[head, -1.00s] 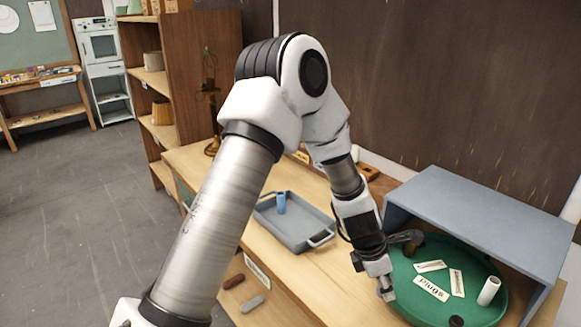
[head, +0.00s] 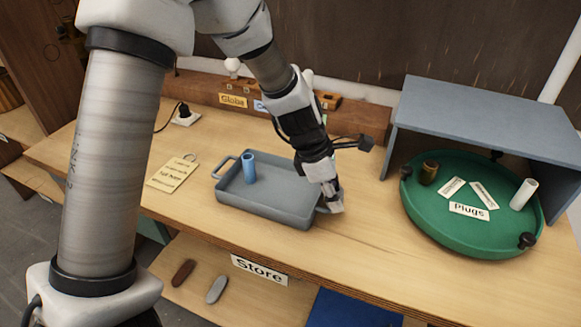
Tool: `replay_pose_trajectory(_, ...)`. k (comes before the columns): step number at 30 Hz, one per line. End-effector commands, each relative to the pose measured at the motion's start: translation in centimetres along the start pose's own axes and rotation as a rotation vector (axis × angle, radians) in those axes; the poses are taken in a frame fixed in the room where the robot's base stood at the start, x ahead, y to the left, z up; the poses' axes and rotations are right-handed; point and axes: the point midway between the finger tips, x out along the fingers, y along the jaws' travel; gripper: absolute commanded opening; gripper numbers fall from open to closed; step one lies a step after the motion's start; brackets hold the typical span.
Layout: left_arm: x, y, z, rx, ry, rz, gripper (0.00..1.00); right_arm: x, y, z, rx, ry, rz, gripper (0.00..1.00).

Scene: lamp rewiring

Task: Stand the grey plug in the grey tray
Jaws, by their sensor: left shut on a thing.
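My left gripper (head: 333,198) is shut on a small grey thing, which looks like the grey plug; the fingers hide most of it. The gripper is just beyond the right end of the grey tray (head: 268,209), above the bench, close to the tray's right handle. I cannot tell whether it touches the handle. A blue plug (head: 249,168) stands upright in the left part of the grey tray, and the rest of its floor is bare. My right gripper is not in view.
A round green tray (head: 430,226) on the right holds a brown plug (head: 428,172), a white plug (head: 523,193) and paper labels. A grey-blue hood (head: 490,115) covers its back. A tag (head: 172,174) and a socket (head: 185,116) lie left. The bench front is clear.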

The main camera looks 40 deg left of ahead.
Motion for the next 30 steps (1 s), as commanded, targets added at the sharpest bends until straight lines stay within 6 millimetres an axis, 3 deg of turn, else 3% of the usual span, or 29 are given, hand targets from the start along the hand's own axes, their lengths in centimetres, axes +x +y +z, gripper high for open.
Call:
replay_pose_trajectory(3,-0.8,2.0,-1.2,-0.005,-0.004,0.0,0.0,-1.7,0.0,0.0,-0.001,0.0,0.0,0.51)
replay_pose_trajectory(16,-1.8,8.7,-6.3,-0.003,-0.001,0.003,0.0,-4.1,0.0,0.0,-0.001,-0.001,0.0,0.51)
replay_pose_trajectory(20,-1.4,9.3,-7.1,-0.003,0.001,0.0,0.0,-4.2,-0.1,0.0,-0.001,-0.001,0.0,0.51)
replay_pose_trajectory(26,1.5,9.4,-8.3,-0.003,0.002,0.001,0.0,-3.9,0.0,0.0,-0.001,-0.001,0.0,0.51)
replay_pose_trajectory(30,1.5,9.4,-8.3,-0.001,0.0,0.003,0.0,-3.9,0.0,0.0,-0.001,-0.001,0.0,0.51)
